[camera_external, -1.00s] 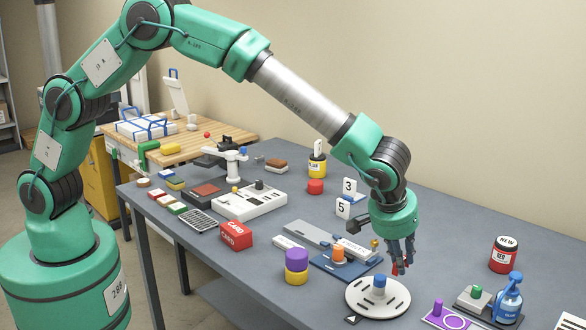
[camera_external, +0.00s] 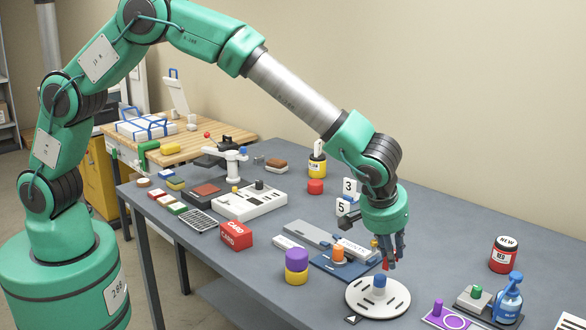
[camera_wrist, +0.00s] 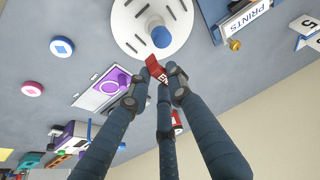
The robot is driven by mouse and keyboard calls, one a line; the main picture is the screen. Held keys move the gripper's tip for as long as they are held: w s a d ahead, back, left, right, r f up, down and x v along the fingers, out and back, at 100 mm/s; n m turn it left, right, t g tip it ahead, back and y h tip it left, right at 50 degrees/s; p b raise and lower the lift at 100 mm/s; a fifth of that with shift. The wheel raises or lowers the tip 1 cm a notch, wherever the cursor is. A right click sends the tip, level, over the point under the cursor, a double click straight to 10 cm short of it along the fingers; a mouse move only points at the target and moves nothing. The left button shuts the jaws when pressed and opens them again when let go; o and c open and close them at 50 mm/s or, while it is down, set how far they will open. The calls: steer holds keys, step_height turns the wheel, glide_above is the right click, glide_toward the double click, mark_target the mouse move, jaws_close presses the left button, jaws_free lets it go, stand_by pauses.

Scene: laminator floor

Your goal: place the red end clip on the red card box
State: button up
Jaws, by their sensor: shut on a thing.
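My gripper (camera_external: 390,264) is shut on the red end clip (camera_wrist: 157,69) and holds it in the air beside the white slotted disc. In the wrist view the clip is pinched between the dark fingertips, with a white mark on it. In the external view the clip shows only as a small red bit (camera_external: 385,264) between the fingers. The red card box (camera_external: 236,235), lettered CARD, stands on the grey table well to the left of my gripper. The box is not seen in the wrist view.
The white slotted disc (camera_external: 362,300) with a blue peg stands just below my gripper. A purple and yellow cylinder (camera_external: 297,279), an orange knob on a blue plate (camera_external: 323,265) and a grey long tray (camera_external: 301,234) lie between my gripper and the box.

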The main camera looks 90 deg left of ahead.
steer(key=s+a+n+g+p, duration=0.15)
steer(key=s+a+n, duration=0.25)
steer(key=s+a, duration=0.55)
steer(key=s+a+n+g, duration=0.2)
steer(key=s+a+n, duration=0.25)
steer(key=s, duration=1.05)
steer(key=s+a+n+g+p, duration=0.1)
steer(key=s+a+n, duration=0.3)
steer(key=s+a, duration=0.55)
steer(key=s+f+n+g+p, duration=0.1)
steer(key=s+n, duration=0.3)
steer(key=s, duration=1.5)
steer(key=shift+s+n+g, duration=0.35)
steer(key=shift+w, duration=0.1)
glide_above(236, 226)
steer(key=w+d, duration=0.1)
steer(key=shift+w+f+b, duration=0.15)
steer(key=shift+f+b, duration=0.25)
steer(key=shift+f, duration=0.35)
steer(key=shift+d+f, duration=0.1)
steer(key=shift+f+b, duration=0.35)
steer(key=shift+f, duration=1.35)
steer(key=shift+f, duration=0.15)
